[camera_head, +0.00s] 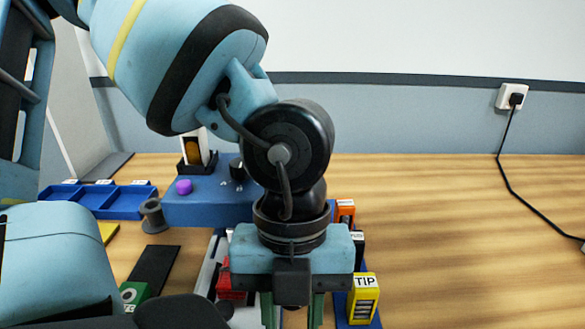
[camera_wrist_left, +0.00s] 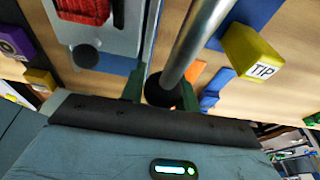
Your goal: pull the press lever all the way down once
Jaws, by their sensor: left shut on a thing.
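The press lever is a silver rod (camera_wrist_left: 198,40) with a black round knob (camera_wrist_left: 160,92) at its end, seen in the left wrist view. My left gripper (camera_wrist_left: 160,90) has its two green fingers on either side of the knob and is shut on it. In the head view the left gripper (camera_head: 292,312) points down at the bottom middle, and its wrist hides the lever. A grey metal plate (camera_wrist_left: 115,42) with a red ribbed part (camera_wrist_left: 85,8) lies beside the rod. My right gripper is not in view.
A yellow TIP box (camera_head: 363,300) stands close to the right of my left gripper. A blue block with a purple knob (camera_head: 184,187) and a blue tray (camera_head: 125,203) stand at the back left. The right side of the wooden table is mostly clear, with a black cable (camera_head: 510,180).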

